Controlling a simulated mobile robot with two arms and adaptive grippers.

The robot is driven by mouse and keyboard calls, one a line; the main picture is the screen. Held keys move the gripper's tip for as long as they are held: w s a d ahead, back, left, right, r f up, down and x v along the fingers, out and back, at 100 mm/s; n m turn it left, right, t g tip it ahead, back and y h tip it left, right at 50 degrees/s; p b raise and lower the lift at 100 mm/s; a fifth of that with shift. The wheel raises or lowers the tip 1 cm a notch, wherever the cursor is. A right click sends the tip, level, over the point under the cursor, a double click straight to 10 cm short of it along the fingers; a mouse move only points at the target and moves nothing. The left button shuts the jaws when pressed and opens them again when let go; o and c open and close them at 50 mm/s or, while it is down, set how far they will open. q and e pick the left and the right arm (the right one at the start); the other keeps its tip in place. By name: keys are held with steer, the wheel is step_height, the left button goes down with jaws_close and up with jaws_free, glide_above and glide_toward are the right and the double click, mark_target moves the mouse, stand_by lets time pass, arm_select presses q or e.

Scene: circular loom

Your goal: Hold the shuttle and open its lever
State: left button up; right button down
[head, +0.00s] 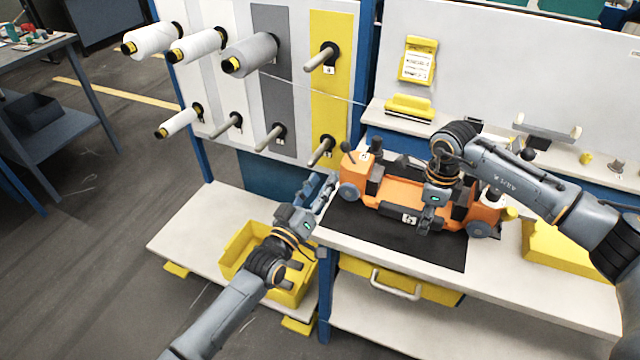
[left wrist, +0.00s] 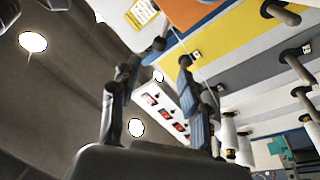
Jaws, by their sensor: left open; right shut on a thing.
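The orange shuttle (head: 385,190) lies on the black mat (head: 385,238) on the workbench, with wheels at both ends and dark parts on top. My right gripper (head: 428,222) reaches down over its middle and is shut on it; the fingers partly hide the shuttle's front.
A peg panel (head: 270,90) with thread spools (head: 250,54) stands behind my left gripper. A yellow bin (head: 250,245) sits on the low shelf below it. Another yellow bin (head: 570,258) is at the bench's right. A thread runs from a spool toward the bench.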

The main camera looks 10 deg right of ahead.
steer(key=shift+s+f, duration=0.15)
steer(key=shift+f, duration=0.05)
steer(key=c, duration=1.4)
jaws_free()
steer(key=o, duration=0.3)
steer(key=shift+w, duration=0.2)
steer(key=shift+r, duration=0.1)
